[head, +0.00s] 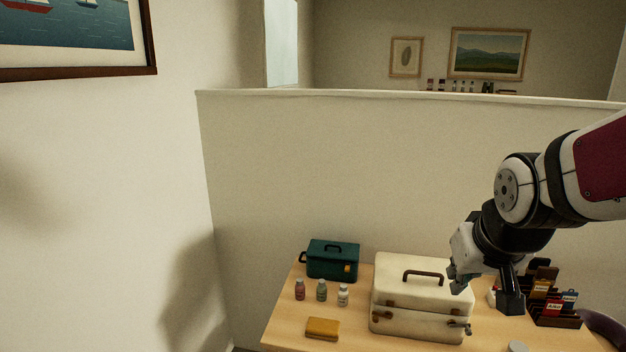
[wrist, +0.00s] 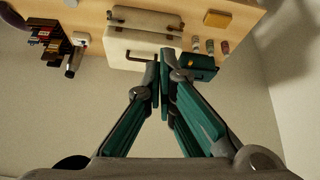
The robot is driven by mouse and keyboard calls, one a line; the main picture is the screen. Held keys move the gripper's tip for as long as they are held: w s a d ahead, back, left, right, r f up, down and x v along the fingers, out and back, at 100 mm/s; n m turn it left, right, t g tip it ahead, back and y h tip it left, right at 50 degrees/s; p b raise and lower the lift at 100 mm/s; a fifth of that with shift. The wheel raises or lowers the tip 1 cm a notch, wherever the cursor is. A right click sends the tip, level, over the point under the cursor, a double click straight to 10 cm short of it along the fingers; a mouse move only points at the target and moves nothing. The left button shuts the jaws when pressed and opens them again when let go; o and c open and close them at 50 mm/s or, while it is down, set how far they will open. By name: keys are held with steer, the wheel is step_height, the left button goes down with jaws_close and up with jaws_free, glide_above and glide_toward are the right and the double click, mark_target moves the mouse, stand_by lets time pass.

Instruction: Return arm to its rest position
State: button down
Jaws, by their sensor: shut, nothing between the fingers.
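My gripper (head: 459,289) is in front of the right part of the cream suitcase (head: 392,318) in the head view, with my arm reaching in from the right. In the wrist view my gripper (wrist: 160,66) has its fingers together, with nothing between them. The cream suitcase (wrist: 118,52) stands closed on the wooden table (head: 290,330), its brown handle upright. The fingertips overlap the suitcase in the wrist view; I cannot tell the gap between them.
A dark rack of small packets (head: 556,305) stands at the right. A low partition wall (head: 330,170) rises behind the table.

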steer(key=s+a+r, duration=0.2)
steer(key=s, duration=0.6)
steer(key=s+a+r, duration=0.2)
steer(key=s+r, duration=0.1)
steer(key=s, duration=0.4)
steer(key=shift+s+a+n+g+y, duration=0.2)
steer(key=shift+s+n+g+y, duration=0.1)
steer(key=shift+s+g+y, duration=0.1)
steer(key=shift+a, duration=0.2)
steer(key=shift+w, duration=0.15)
